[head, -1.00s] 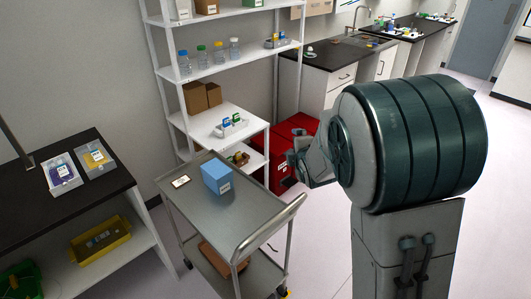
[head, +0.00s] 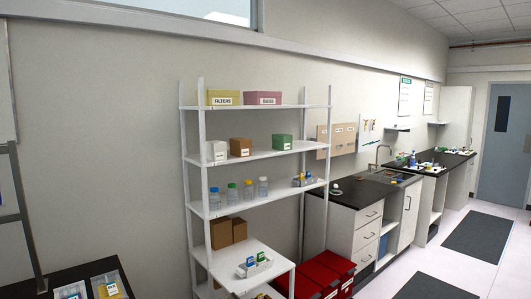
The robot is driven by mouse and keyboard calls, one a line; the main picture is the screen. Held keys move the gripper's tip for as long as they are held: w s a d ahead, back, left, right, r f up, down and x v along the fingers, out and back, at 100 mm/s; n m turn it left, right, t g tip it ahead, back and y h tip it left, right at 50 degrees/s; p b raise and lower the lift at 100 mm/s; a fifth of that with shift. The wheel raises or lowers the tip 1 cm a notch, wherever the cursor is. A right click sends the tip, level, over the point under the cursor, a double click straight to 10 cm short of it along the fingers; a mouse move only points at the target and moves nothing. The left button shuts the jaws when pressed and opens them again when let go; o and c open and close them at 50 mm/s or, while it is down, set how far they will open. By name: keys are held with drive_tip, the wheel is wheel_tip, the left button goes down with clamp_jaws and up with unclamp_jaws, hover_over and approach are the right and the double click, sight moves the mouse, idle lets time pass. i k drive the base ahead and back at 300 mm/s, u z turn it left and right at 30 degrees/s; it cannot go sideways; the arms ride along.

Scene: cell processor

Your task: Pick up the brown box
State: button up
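A small brown box (head: 240,147) with a white label stands on the second shelf from the top of the white rack, between a white box (head: 216,151) and a green box (head: 282,142). Two plain brown cardboard boxes, a left one (head: 220,234) and a right one (head: 239,230), stand side by side on a lower shelf at its left end. I cannot tell which of these the task means. My gripper is not in view.
The white shelf rack (head: 202,130) stands against the wall, with bottles (head: 248,189) and a tube rack (head: 254,266) on lower shelves. Red bins (head: 327,272) sit on the floor right of it. Trays (head: 108,287) lie on a dark bench at lower left.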

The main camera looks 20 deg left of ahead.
sight(240, 147)
drive_tip(key=z, duration=0.55)
drive_tip(key=i, duration=3.3)
drive_tip(key=u, duration=3.15)
drive_tip(key=i, duration=1.55)
drive_tip(key=z, duration=1.6)
